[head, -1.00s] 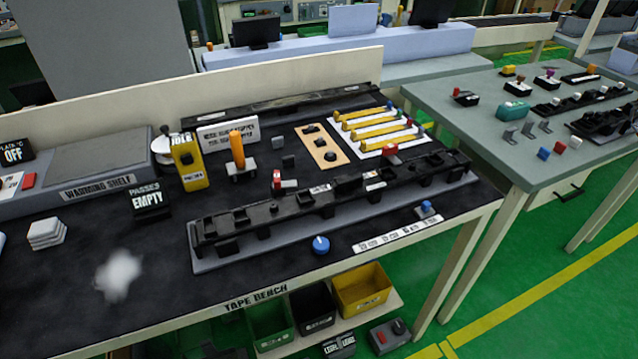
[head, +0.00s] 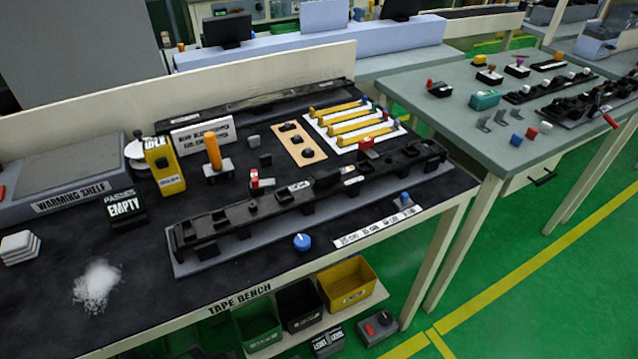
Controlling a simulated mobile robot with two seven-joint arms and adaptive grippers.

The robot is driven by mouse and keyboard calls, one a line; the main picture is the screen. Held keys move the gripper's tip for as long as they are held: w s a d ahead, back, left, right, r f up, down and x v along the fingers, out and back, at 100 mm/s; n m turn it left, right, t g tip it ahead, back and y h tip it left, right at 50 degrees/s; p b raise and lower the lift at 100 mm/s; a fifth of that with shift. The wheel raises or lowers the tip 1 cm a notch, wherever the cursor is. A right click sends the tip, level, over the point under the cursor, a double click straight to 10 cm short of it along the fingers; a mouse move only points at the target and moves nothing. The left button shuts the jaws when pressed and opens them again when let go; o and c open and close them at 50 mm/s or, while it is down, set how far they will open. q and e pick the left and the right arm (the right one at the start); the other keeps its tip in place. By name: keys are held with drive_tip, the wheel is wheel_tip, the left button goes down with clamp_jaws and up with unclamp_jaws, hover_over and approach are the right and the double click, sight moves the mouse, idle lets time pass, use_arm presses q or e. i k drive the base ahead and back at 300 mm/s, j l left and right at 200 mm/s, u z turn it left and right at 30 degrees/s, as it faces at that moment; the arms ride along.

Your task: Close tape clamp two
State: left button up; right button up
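A long black trim fixture (head: 310,190) lies on a grey base along the front of the tape bench. Two small red-topped parts that look like clamps stand along its back edge: a left one (head: 254,178) with a pale base, and a right one (head: 366,146). I cannot read any number on them, so I cannot tell which is tape clamp two. They are too small to tell whether they are open or closed. Neither of my grippers is in view.
A blue knob (head: 302,242) and a white label strip (head: 378,228) lie in front of the fixture. Behind it are a yellow device (head: 164,166), an orange-handled tool (head: 213,152) and yellow strips on a white board (head: 355,122). A grey-green table (head: 450,120) stands at right.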

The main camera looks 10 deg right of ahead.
sight(254, 182)
drive_tip(key=l, duration=0.8)
drive_tip(key=k+l, duration=0.1)
drive_tip(key=l, duration=0.65)
